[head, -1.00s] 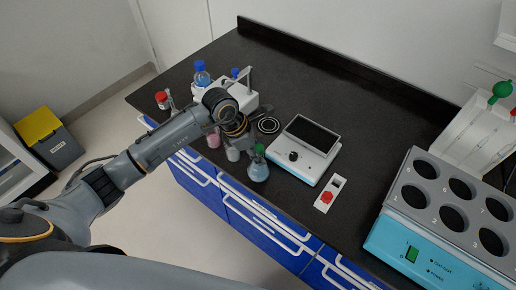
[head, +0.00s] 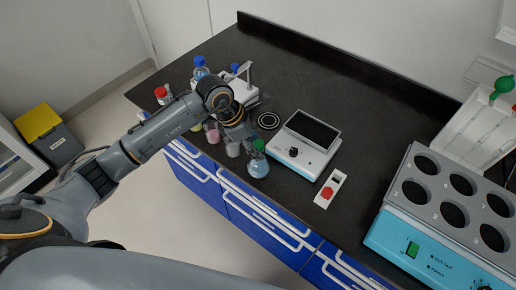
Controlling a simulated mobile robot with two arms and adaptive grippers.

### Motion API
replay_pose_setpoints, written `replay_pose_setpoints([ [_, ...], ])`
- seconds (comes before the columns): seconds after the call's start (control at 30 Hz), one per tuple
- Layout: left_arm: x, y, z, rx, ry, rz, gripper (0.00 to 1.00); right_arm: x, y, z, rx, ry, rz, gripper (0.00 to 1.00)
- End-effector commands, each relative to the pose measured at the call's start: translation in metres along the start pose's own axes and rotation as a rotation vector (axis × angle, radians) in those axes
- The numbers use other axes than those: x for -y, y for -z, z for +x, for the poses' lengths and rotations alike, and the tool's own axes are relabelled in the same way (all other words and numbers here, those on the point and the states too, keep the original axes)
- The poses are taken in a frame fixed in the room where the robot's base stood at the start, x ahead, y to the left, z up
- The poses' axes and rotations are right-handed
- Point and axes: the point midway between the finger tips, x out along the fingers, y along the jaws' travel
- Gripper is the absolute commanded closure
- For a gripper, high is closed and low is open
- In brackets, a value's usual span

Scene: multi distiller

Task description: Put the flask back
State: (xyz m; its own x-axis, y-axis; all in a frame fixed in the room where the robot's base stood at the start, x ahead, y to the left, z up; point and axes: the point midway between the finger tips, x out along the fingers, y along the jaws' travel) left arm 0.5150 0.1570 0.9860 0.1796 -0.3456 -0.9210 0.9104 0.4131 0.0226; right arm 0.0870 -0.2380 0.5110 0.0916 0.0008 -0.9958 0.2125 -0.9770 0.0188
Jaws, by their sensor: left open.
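A conical flask (head: 258,168) with pale blue liquid and a green cap stands upright near the front edge of the black counter (head: 300,85). My left gripper (head: 251,141) is open right beside the flask's green cap, on its left and far side. The fingertips are small and partly hidden, so I cannot tell whether they touch the flask. My right gripper is not in view.
Small vessels with pink (head: 213,136) and whitish (head: 233,149) contents stand left of the flask. A blue multi-well heater (head: 400,240) fills the right.

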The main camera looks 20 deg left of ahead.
Motion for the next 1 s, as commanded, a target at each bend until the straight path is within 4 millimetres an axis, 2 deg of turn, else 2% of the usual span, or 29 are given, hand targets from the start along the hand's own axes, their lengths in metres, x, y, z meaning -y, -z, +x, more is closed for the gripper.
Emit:
replay_pose_setpoints([
  [0.2,-0.001,0.001,-0.047,0.0,-0.006,0.003,0.5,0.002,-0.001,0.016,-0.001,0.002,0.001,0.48],
  [0.43,-0.001,0.001,-0.085,-0.001,-0.003,0.0,0.5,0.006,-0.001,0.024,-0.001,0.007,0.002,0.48],
  [0.6,0.0,0.001,-0.096,-0.001,0.0,0.001,0.5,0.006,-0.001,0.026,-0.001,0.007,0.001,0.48],
  [1.0,0.001,0.0,-0.097,-0.001,0.001,0.0,0.5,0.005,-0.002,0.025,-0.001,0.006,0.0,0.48],
])
